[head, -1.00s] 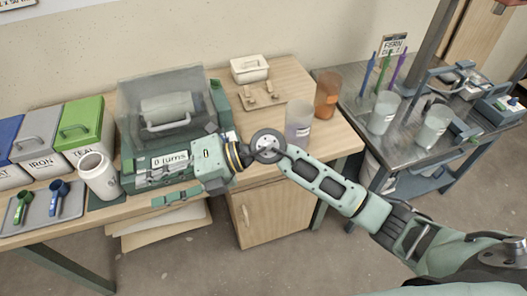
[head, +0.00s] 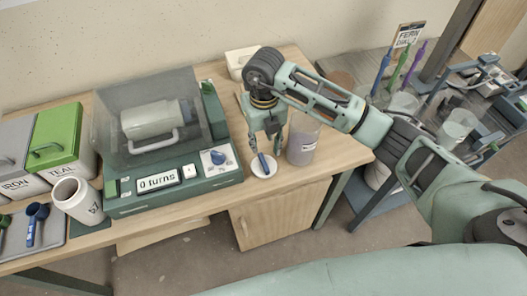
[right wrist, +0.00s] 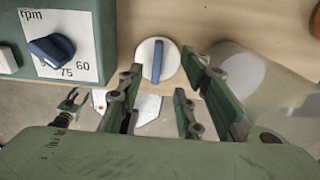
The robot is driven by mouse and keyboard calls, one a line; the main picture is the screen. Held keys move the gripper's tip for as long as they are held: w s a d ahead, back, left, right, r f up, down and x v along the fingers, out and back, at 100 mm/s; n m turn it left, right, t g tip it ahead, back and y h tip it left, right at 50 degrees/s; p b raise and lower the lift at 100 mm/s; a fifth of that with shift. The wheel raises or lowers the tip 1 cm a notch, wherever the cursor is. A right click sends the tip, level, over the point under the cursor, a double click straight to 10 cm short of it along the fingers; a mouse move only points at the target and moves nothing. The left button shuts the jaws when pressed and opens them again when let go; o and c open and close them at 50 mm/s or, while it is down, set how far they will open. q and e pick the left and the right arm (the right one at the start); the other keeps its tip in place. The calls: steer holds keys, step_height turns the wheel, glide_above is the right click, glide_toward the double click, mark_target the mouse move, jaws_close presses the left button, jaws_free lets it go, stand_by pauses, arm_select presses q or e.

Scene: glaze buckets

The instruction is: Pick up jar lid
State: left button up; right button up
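The jar lid (head: 263,165) is a small white disc with a blue bar handle. It lies on the wooden table, right of the green machine. It also shows in the right wrist view (right wrist: 145,63). My right gripper (head: 265,149) points down over the lid, open. In the right wrist view its fingers (right wrist: 163,78) are spread to either side of the handle, with nothing held.
The green machine (head: 172,190) with a clear hood and blue dial stands left of the lid. A translucent container (head: 302,142) stands close on the right. A white tub (head: 240,60) is behind. The table's front edge is near the lid.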

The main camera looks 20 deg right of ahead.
mark_target(264, 162)
steer(key=shift+s+f, duration=0.2)
steer(key=shift+f, duration=0.2)
steer(key=f+p, duration=0.1)
steer(key=f, duration=0.1)
steer(key=s+f+p, duration=0.1)
steer(key=shift+s+a+f, duration=0.1)
steer(key=shift+a+f, duration=0.1)
steer(key=shift+f, duration=0.2)
step_height(264, 162, down, 2)
steer(key=shift+f, duration=0.3)
steer(key=shift+w, duration=0.2)
steer(key=c, duration=0.3)
arm_select(q)
steer(key=shift+g, duration=0.3)
steer(key=shift+s+a+r, duration=0.1)
steer(key=shift+s+r, duration=0.25)
steer(key=shift+s, duration=0.4)
steer(key=shift+s+a+r, duration=0.15)
steer(key=shift+s+r, duration=0.25)
steer(key=shift+s, duration=0.3)
steer(key=shift+s+a+r, duration=0.1)
steer(key=shift+s+r, duration=0.25)
steer(key=shift+s, duration=0.4)
arm_select(e)
jaws_close()
